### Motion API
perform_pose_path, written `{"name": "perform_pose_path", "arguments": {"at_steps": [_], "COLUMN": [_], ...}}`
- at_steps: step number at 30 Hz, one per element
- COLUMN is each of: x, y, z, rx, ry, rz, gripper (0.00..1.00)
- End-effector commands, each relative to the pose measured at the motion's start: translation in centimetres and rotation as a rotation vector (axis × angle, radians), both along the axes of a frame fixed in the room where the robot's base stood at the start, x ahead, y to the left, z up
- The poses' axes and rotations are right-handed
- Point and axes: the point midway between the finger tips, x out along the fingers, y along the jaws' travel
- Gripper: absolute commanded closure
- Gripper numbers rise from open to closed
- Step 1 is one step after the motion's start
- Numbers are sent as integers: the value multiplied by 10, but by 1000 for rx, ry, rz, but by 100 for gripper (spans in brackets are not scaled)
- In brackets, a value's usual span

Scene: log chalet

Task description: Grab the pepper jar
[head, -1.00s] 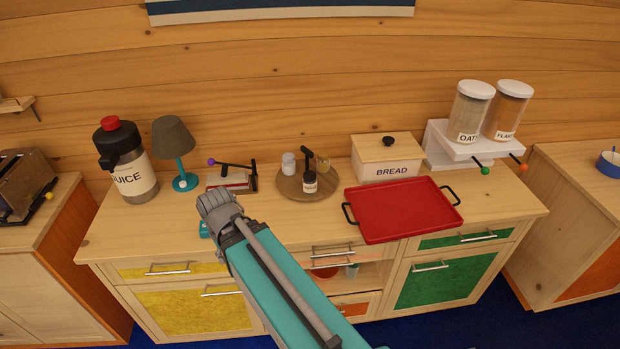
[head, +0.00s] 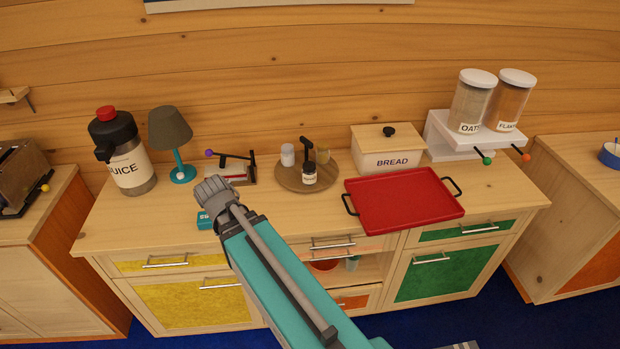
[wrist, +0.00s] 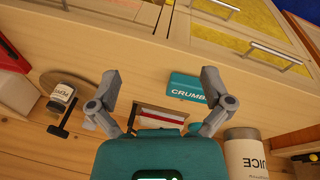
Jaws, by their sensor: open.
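The pepper jar (head: 309,176) is a small dark jar with a white label, upright on a round wooden board (head: 291,185). In the wrist view the jar (wrist: 62,95) shows at the left with its label partly readable. My gripper (head: 213,190) is over the counter to the left of the board, apart from the jar. In the wrist view its two fingers (wrist: 159,80) are spread with nothing held between them. The jar lies outside the fingers, to their left.
A black T-topped thing (head: 305,147), a white jar (head: 287,156) and a yellowish glass stand close around the pepper jar. A red tray (head: 405,203) lies to the right, and a bread box (head: 387,158) behind it. A lamp (head: 171,135) and juice jug (head: 126,160) stand left.

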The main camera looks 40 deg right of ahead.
Motion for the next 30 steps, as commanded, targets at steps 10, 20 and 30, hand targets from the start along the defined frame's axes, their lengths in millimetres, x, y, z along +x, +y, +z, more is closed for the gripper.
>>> {"name": "perform_pose_path", "arguments": {"at_steps": [10,20,30], "x": [62,96,102], "y": [-139,-239,-263], "z": [-21,-5,6], "rx": [-355,-569,-612], "ry": [-370,-767,-894], "rz": [-484,-732,-777], "gripper": [0,0,0]}}
